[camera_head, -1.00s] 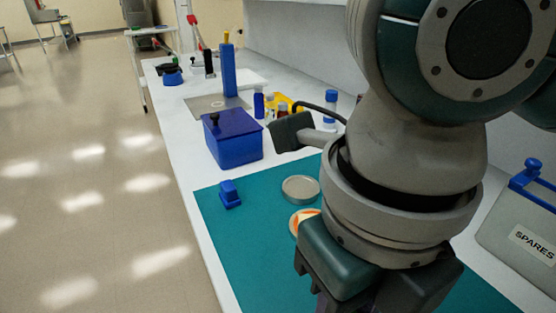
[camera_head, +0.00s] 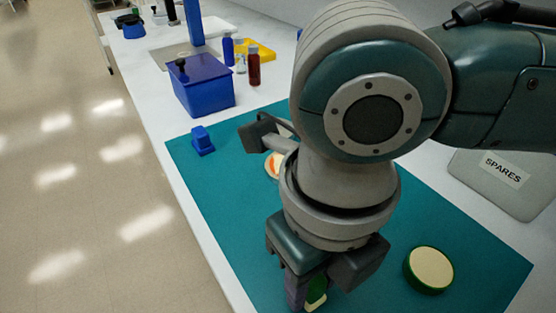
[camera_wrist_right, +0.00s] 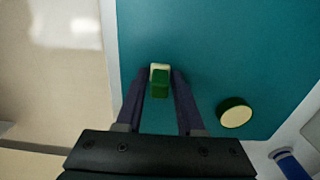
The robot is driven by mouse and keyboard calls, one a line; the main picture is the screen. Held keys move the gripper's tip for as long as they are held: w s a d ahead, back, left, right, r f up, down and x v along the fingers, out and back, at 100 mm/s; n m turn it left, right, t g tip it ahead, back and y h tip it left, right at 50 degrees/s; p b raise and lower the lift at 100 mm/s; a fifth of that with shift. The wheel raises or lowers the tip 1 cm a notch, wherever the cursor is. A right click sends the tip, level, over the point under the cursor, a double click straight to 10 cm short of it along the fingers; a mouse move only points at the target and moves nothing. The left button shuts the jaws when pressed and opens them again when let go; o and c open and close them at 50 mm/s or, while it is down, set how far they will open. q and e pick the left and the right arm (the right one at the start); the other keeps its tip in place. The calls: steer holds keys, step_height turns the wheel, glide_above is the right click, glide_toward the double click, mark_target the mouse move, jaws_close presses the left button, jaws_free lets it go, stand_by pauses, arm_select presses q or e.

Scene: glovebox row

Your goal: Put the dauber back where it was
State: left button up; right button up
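A green block-like piece with a cream end, which looks like the dauber, is between the fingertips of my right gripper in the right wrist view (camera_wrist_right: 159,80). In the head view only part of the green piece (camera_head: 317,288) shows beside a dark finger of my right gripper (camera_head: 308,296), low over the teal mat (camera_head: 480,240). The fingers lie close on both sides of it; whether they press on it I cannot tell. A round green-rimmed piece with a cream top (camera_head: 430,269) lies on the mat to the right. My left gripper is not in view.
A small blue block (camera_head: 202,140) stands on the mat's left part. An orange-and-cream disc (camera_head: 272,166) is partly hidden by my arm. A blue box (camera_head: 203,86), a red-brown bottle (camera_head: 253,66) and a yellow tray (camera_head: 262,52) stand beyond. A grey SPARES case (camera_head: 500,185) is at right.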

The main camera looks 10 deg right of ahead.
steer(key=o, duration=0.3)
step_height(320, 180, up, 12)
steer(key=p, duration=0.2)
steer(key=s+a+f+m+t+y, duration=0.15)
steer(key=a+m+y, duration=0.45)
steer(key=m, duration=0.8)
steer(key=s+d+f+m+h, duration=0.2)
steer(key=d+m, duration=0.3)
steer(key=m, duration=0.3)
steer(key=s+d+f+m+t+h, duration=0.1)
steer(key=s+d+f+m+h, duration=0.1)
steer(key=d+m, duration=0.4)
steer(key=s+d+f+m+t+h, duration=0.1)
steer(key=d+m, duration=0.4)
steer(key=m, duration=0.5)
steer(key=shift+s+d+f+h, duration=0.3)
steer(key=shift+s+f+h, duration=0.25)
steer(key=shift+s, duration=0.35)
